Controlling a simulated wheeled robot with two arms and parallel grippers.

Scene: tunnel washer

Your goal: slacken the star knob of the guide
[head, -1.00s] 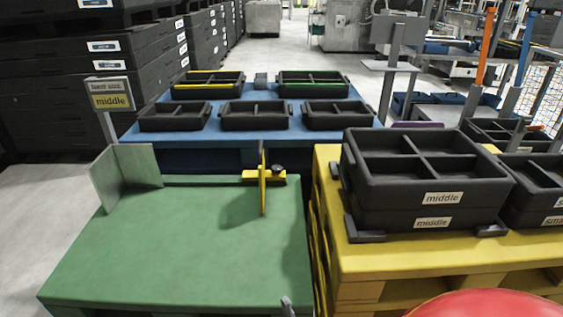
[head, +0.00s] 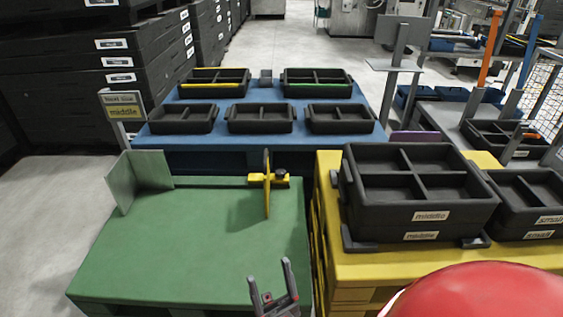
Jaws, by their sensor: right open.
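The guide is a yellow upright plate (head: 267,184) on a yellow block (head: 256,180) at the back edge of the green table (head: 185,250). The dark star knob (head: 281,174) sits on the block just right of the plate. My right gripper (head: 272,270) is at the bottom of the head view, over the front of the green table. It is open and empty, its two grey fingers pointing up the picture. It is well apart from the knob, nearer to me. My left gripper is not in view.
A grey-green angled stop (head: 138,180) stands at the table's back left. Stacked black bins labelled middle (head: 415,205) stand on the yellow pallet (head: 400,262) at right. A blue table (head: 220,145) with black trays is behind. A red rounded surface fills the bottom right.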

